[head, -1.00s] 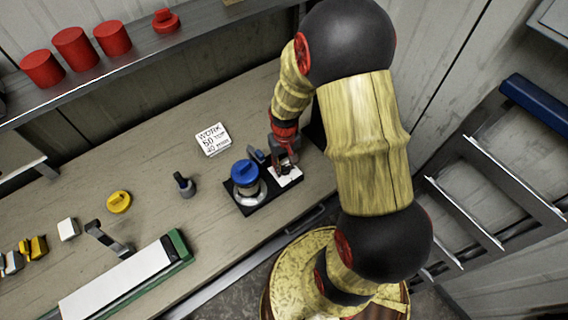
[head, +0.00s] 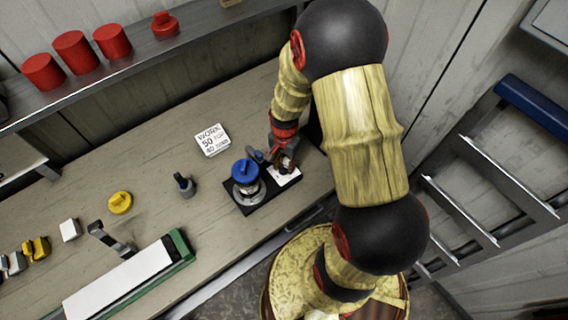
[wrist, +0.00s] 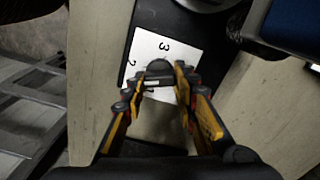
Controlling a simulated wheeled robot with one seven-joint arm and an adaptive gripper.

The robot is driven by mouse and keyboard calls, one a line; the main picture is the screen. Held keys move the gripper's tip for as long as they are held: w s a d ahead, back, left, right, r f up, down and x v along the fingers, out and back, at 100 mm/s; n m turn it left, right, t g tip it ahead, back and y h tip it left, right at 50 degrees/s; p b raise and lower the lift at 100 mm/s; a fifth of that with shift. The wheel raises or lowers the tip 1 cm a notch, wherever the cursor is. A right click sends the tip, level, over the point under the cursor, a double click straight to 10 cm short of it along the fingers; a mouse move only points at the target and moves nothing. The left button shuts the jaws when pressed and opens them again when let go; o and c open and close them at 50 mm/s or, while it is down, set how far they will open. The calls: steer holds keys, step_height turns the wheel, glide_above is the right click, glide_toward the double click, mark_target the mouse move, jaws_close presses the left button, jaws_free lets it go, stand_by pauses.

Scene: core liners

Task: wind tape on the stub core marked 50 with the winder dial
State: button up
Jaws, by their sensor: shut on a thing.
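The winder (head: 252,207) has a black base on the bench, with a blue-topped piece (head: 245,171) on its round metal seat. The white dial plate (head: 287,179) lies at the base's right end; it also shows in the wrist view (wrist: 181,50), with the figures 2 and 3 legible. My gripper (head: 284,162) is over this plate. In the wrist view its fingers (wrist: 160,80) are closed on the dark dial knob (wrist: 159,67) at the plate. I cannot read a 50 on any core.
A card (head: 212,139) reading WORK 50 TOP stands behind the winder. A dark-handled tool (head: 185,186), a yellow knobbed piece (head: 120,202) and a long white-topped green block (head: 128,279) lie to the left. Red cylinders (head: 75,52) stand on the shelf.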

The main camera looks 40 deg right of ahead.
steer(key=shift+m, duration=1.9)
steer(key=o, duration=1.1)
steer(key=shift+c, duration=0.2)
steer(key=shift+o, duration=0.5)
step_height(320, 180, up, 12)
